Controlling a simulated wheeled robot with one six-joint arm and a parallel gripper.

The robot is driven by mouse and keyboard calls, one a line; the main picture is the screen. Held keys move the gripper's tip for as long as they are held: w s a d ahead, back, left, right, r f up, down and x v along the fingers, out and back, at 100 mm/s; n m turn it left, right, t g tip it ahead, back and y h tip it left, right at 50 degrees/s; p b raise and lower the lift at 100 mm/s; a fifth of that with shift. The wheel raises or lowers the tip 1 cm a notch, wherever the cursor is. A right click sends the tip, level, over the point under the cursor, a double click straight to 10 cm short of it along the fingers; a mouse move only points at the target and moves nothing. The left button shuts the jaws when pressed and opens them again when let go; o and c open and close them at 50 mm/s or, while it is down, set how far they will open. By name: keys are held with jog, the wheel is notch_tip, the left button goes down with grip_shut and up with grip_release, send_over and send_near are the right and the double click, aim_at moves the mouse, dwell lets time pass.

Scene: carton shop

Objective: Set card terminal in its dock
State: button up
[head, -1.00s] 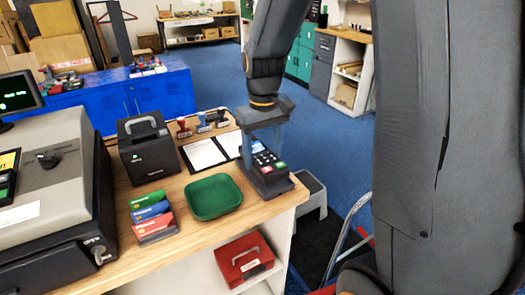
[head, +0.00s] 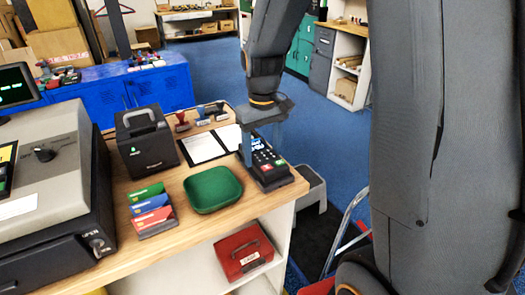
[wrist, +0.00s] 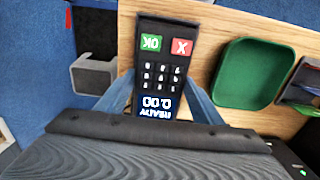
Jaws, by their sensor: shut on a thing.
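The card terminal (head: 265,160) is a dark handheld with a keypad and a lit screen, at the right end of the wooden counter. It lies tilted at its dark dock (head: 283,183); I cannot tell whether it is fully seated. My gripper (head: 262,146) is shut on the terminal's screen end. In the wrist view the terminal (wrist: 162,62) sits between my two blue-grey fingers (wrist: 161,97), with its red and green keys away from my palm.
A green tray (head: 213,207) is close left of the dock. A clipboard (head: 205,147) and several stamps (head: 182,122) lie behind. The counter's edge is just right of the dock.

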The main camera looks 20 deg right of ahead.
jog(key=shift+s, duration=0.1)
dwell(0.3)
jog(key=o, duration=1)
jog(key=shift+c, duration=0.2)
jog(key=shift+r, duration=0.1)
notch_tip(320, 180, up, 8)
jog(key=shift+f+b, duration=0.2)
jog(key=shift+b, duration=0.3)
